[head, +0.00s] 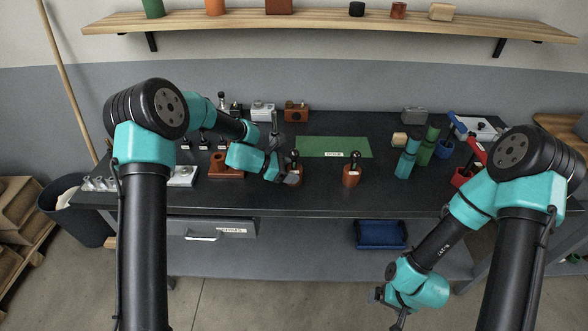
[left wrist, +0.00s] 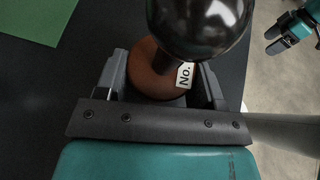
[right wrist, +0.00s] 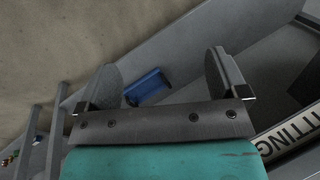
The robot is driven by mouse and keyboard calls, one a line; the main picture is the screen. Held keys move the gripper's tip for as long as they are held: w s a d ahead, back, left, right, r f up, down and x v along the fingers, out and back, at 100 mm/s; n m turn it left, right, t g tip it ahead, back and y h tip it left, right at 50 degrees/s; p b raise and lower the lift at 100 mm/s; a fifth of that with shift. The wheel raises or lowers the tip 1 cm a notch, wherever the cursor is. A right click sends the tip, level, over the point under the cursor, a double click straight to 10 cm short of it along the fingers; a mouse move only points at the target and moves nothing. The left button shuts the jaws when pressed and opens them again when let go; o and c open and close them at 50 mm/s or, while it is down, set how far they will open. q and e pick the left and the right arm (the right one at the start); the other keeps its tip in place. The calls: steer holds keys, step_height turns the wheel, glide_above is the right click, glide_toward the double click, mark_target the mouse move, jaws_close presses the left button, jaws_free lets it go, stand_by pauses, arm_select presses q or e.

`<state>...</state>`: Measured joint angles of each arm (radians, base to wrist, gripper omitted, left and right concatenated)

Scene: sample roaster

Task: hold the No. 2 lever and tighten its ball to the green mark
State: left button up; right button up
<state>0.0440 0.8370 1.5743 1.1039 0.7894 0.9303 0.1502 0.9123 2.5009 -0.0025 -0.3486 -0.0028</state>
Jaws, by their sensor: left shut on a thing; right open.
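My left gripper (head: 291,179) is shut on a lever at the bench's front middle. This lever has a glossy black ball (left wrist: 200,22) on a round brown wooden body (left wrist: 150,72). In the left wrist view the fingers sit on both sides of the body, below the ball. A white label (left wrist: 185,75) reads "No."; its number is hidden. No green mark shows on it. A second lever (head: 351,174), with a brown body and black ball, stands upright to the right. My right gripper (head: 390,302) is open and empty, low in front of the bench.
A green mat (head: 333,147) lies behind the levers. Green cylinders (head: 407,160) and a red holder (head: 462,176) stand to the right. A brown wooden block (head: 226,166) is left of the held lever. A blue tray (head: 380,235) sits below the benchtop.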

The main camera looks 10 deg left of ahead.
stand_by(0.4)
